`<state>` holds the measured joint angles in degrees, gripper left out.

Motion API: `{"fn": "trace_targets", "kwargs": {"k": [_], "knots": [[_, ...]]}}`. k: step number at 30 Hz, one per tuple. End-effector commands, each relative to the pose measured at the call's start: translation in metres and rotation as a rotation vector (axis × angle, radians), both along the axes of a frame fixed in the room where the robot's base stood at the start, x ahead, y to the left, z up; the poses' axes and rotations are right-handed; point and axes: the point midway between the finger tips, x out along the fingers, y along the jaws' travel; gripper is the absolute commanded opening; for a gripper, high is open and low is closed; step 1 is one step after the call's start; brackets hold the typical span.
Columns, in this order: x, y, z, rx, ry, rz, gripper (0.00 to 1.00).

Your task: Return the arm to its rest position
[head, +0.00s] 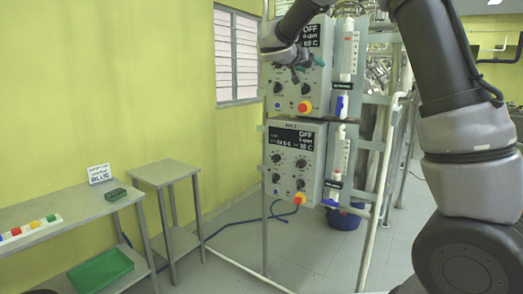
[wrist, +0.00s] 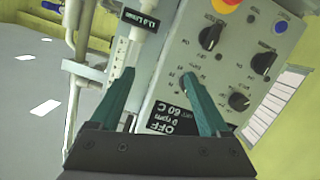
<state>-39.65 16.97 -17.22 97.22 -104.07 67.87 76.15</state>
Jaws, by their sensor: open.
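My gripper (wrist: 157,83) is open and empty in the wrist view, its two green fingers spread in front of a grey control box. In the head view my gripper (head: 302,66) is small and close to the front of the upper control box (head: 316,92), and my arm comes in from the upper right. The upper box has a dark display reading OFF, several black knobs and a red-and-yellow button (head: 304,107). In the wrist view the box (wrist: 222,62) looks upside down. Whether the fingers touch its face I cannot tell.
A second control box (head: 295,160) is below the first on a metal frame. Sight tubes with blue valves (head: 341,106) run down their right side. At left stand a grey table (head: 70,215) with a green tray (head: 101,270) and a small stand (head: 165,171).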

Motion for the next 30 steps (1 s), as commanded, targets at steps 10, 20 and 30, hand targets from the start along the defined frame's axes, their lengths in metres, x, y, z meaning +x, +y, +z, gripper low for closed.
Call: {"fn": "trace_targets", "kwargs": {"k": [10,20,30], "knots": [[-0.191,-0.123,-0.056,0.438,0.469,-0.049,0.80],[-0.352,-0.090,-0.094,0.797,0.574,0.215,0.80],[-0.401,-0.057,-0.106,0.903,0.508,0.367,0.80]]}}
